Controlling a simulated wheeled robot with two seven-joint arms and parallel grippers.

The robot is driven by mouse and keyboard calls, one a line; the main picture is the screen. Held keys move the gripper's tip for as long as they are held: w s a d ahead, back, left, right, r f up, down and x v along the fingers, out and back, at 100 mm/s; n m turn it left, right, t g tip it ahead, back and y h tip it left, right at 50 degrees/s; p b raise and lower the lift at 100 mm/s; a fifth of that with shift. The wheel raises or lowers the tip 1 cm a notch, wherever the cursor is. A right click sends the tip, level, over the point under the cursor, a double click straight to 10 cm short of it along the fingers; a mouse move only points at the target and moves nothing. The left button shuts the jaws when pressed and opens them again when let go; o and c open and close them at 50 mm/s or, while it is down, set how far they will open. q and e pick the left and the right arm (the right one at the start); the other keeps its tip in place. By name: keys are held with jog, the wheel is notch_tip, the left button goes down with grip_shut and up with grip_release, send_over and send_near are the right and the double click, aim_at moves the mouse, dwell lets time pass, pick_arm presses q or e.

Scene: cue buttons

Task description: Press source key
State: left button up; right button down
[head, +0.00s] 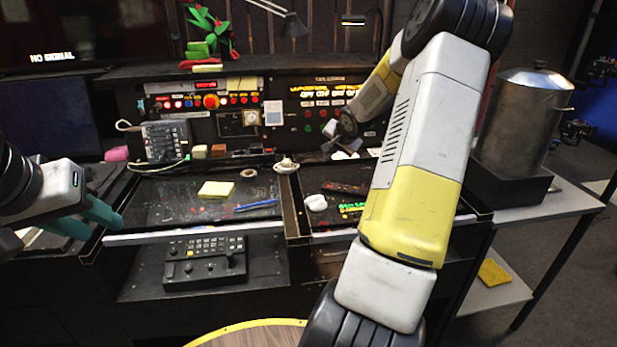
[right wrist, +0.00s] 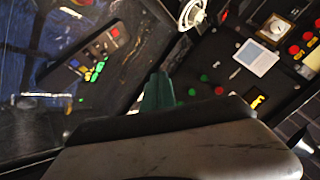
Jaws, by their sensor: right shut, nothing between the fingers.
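My right gripper (right wrist: 158,92) is shut and empty, its green fingers together in the right wrist view. In the head view its arm reaches over the right desk bay towards the back panel, and the fingertips are hard to make out. The upright control panel (head: 316,120) holds lit labels and red and green buttons; its green buttons (right wrist: 204,78) show beside the fingertips in the right wrist view. I cannot tell which key is the source key, nor whether the fingertips touch anything. My left gripper (head: 103,222) is open and empty at the far left, teal fingers apart.
A dark keypad with coloured keys (right wrist: 98,57) lies on the desk. A yellow block (head: 216,189) and blue pen (head: 256,205) lie in the left bay. A white mouse (head: 315,202) is in the right bay. A metal pot (head: 520,120) stands at the right.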

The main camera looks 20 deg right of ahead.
aim_at(331, 185)
jog(key=shift+f, duration=0.1)
jog(key=shift+f, duration=4.3)
jog(key=shift+f, duration=0.4)
jog(key=shift+f, duration=0.3)
jog(key=shift+r, duration=0.75)
jog(key=shift+r, duration=2.5)
